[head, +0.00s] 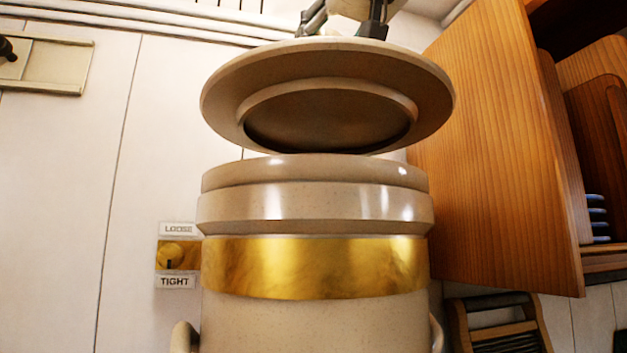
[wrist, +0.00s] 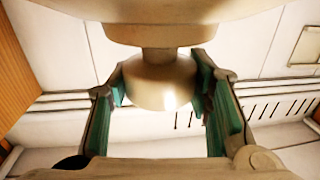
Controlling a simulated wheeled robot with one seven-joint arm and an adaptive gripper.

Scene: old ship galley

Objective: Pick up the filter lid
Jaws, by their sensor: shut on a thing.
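The filter lid (head: 325,95) is a round beige disc with a raised ring on its underside. In the head view it hangs tilted above the beige filter body (head: 315,205), with its underside facing me and clear of the rim at least in part. My gripper (wrist: 160,88) is shut on the lid's knob (wrist: 158,85), with a green-padded finger on each side. In the head view my gripper shows only in part above the lid, at the top edge. The back edge of the lid and the inside of the body are hidden.
The filter body has a gold band (head: 315,268) and side handles. A dial (head: 175,255) marked LOOSE and TIGHT is at its left. An open wooden cabinet door (head: 500,140) stands close on the right. A wooden rack (head: 495,322) is at lower right. The white wall at left is mostly clear.

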